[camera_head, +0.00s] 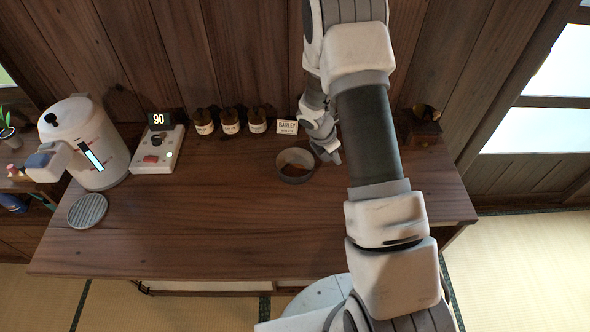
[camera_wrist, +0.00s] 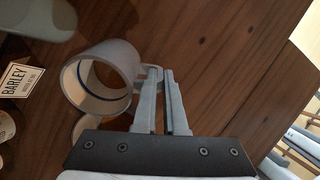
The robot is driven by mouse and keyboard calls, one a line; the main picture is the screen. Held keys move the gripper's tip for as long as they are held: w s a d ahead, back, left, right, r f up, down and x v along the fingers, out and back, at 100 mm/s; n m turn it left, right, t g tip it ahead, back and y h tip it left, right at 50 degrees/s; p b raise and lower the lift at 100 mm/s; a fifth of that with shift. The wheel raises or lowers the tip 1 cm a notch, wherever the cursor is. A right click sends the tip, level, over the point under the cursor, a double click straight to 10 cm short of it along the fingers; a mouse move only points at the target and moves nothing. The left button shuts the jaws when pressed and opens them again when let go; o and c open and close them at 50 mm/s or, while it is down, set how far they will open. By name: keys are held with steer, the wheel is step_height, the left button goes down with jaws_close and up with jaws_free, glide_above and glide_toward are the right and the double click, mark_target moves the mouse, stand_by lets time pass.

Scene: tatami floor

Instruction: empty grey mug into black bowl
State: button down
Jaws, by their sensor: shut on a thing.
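The grey mug (camera_wrist: 122,58) is beside my gripper (camera_wrist: 160,72) in the wrist view. The fingers are close together on its handle at their tips. The mug lies tilted in that view, its mouth towards the lower left, showing a pale inside with a thin blue line.
A white kettle (camera_head: 92,145), a control box reading 90 (camera_head: 158,150) and a round grey coaster (camera_head: 88,210) stand left. The table's front middle is clear.

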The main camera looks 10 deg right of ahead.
steer(key=a+r+h+b, duration=0.1)
steer(key=h+b, duration=0.1)
steer(key=b, duration=0.2)
steer(key=s+a+r+t+h+b, duration=0.1)
steer(key=r+b, duration=0.1)
steer(key=b, duration=0.2)
steer(key=shift+a+r+h, duration=0.2)
steer(key=shift+a+h, duration=0.15)
steer(key=shift+h, duration=0.05)
steer(key=shift+a+h+b, duration=0.1)
steer(key=shift+h+b, duration=0.2)
steer(key=shift+b, duration=0.4)
steer(key=shift+a+f+t+h+b, duration=0.1)
steer(key=shift+f+t+h+b, duration=0.5)
steer(key=shift+b, duration=1.5)
steer(key=shift+a+r+h+b, duration=0.15)
steer(key=shift+r+h+b, duration=0.35)
steer(key=shift+h+b, duration=0.65)
steer(key=shift+s+a+f+t+h+b, duration=0.15)
steer(key=shift+f+t+h+b, duration=0.35)
steer(key=shift+b, duration=1.6)
steer(key=shift+s+a+r+h+b, duration=0.15)
steer(key=shift+a+h, duration=0.35)
steer(key=shift+h, duration=0.05)
steer(key=shift+s+a+r+h+b, duration=0.1)
steer(key=shift+s+a+h+b, duration=0.05)
steer(key=shift+a+h, duration=0.35)
steer(key=shift+a+r+t+h, duration=0.15)
steer(key=shift+t+h, duration=0.35)
steer(key=shift+h, duration=0.3)
